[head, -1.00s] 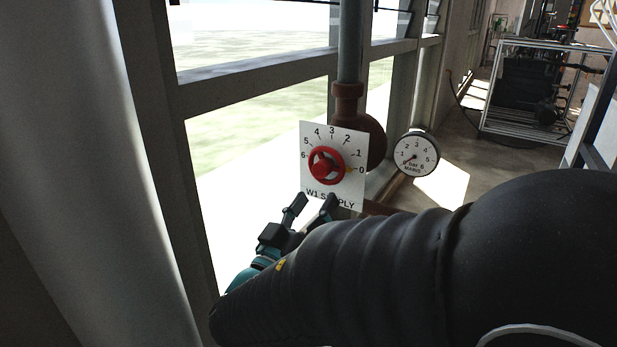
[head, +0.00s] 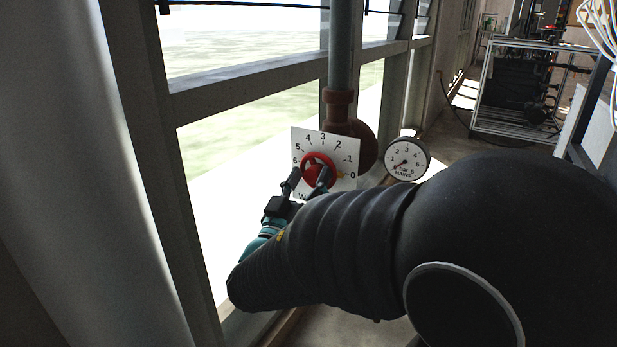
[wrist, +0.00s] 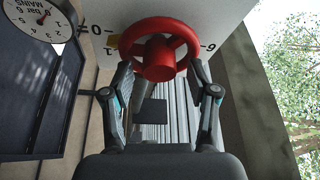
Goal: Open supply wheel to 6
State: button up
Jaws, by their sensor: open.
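The red supply wheel (head: 316,163) sits on a white dial plate (head: 323,140) numbered 0 to 6. The plate's lower lettering is mostly hidden by my gripper. My gripper (head: 309,179) is open at the wheel's lower part. In the wrist view the red wheel (wrist: 160,62) lies just beyond my open gripper (wrist: 160,68), with one fingertip near each side of the rim. I cannot tell whether they touch it.
A round MAINS bar gauge (head: 406,160) stands right of the plate, its needle low at the left. A brown pipe fitting (head: 352,128) is behind the plate. Window frames (head: 240,93) border the left. A metal-framed rack (head: 515,90) stands farther back right.

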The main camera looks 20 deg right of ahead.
grip_shut()
